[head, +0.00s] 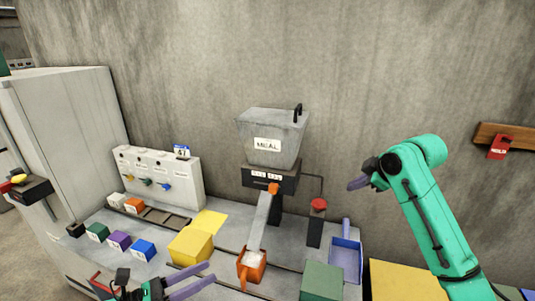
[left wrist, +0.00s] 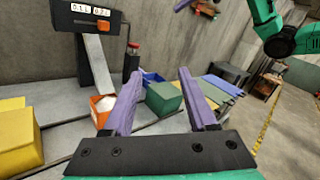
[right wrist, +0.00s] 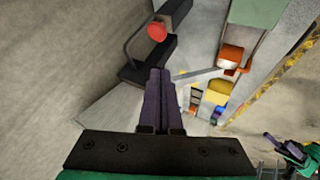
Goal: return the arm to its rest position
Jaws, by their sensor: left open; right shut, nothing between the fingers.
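My right arm, teal, rises at the right of the head view. Its gripper (head: 354,184) hangs in the air by the wall, right of the meal hopper (head: 270,137). In the right wrist view its purple fingers (right wrist: 158,72) lie together, with nothing between them. My left gripper (head: 213,272) is low at the front of the bench, left of an orange container (head: 252,268) holding white meal under the chute. In the left wrist view its fingers (left wrist: 159,72) stand apart and empty. Much of the left arm is out of the head view.
A yellow block (head: 191,246), a green block (head: 322,282) and a blue scoop-like tray (head: 345,262) stand near the container. Small coloured cubes (head: 118,240) sit at the left before a white panel (head: 160,180). A red tag (head: 499,147) hangs on the wall at right.

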